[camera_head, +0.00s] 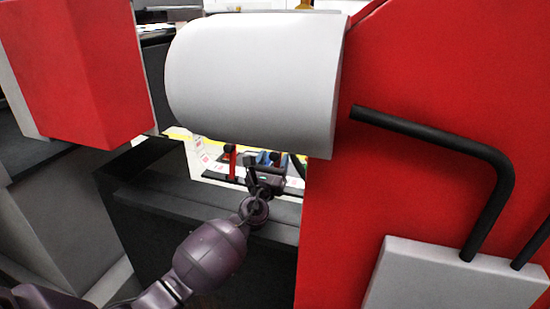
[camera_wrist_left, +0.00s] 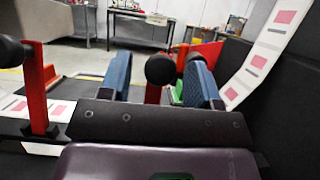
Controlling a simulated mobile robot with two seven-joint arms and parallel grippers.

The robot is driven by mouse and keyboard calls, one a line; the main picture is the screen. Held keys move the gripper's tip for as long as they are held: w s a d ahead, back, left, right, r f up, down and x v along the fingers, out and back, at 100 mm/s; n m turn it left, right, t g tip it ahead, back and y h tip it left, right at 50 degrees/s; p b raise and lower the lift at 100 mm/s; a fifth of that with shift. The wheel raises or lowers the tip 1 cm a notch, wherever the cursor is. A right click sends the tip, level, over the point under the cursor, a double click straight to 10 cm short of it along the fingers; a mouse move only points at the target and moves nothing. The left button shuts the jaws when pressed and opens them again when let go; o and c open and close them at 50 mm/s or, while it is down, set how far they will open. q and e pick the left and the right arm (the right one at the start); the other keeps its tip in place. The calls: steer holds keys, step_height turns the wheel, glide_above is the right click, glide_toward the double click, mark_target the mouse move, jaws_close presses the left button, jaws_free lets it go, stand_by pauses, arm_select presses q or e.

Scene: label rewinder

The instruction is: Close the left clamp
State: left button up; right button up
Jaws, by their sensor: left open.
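Two red clamp levers with black knobs stand upright by the label web. The left-hand one (camera_head: 232,163) also shows at the left of the left wrist view (camera_wrist_left: 37,90), outside my fingers. The second lever (camera_wrist_left: 153,94) stands beyond my gripper, its black knob (camera_wrist_left: 160,69) appearing between the fingers; in the head view it is mostly hidden. My left gripper (camera_head: 266,160) is open with blue finger pads, and it also shows in the left wrist view (camera_wrist_left: 160,85). I cannot tell whether a finger touches the knob. My right gripper is out of view.
A big white roll (camera_head: 255,80) hangs just above my left gripper. A red machine panel (camera_head: 440,70) with a black bent handle (camera_head: 450,145) fills the right. A dark frame edge (camera_head: 200,205) lies below my wrist. A white label strip (camera_wrist_left: 262,55) rises at right.

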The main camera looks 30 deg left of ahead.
arm_select(q)
steer(key=shift+w+a+r, duration=0.1)
steer(key=shift+w+r, duration=0.05)
steer(key=shift+w, duration=0.35)
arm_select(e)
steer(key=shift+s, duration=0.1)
arm_select(q)
jaws_close()
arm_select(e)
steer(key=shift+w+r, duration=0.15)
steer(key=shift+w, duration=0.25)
arm_select(q)
steer(key=shift+r, duration=0.1)
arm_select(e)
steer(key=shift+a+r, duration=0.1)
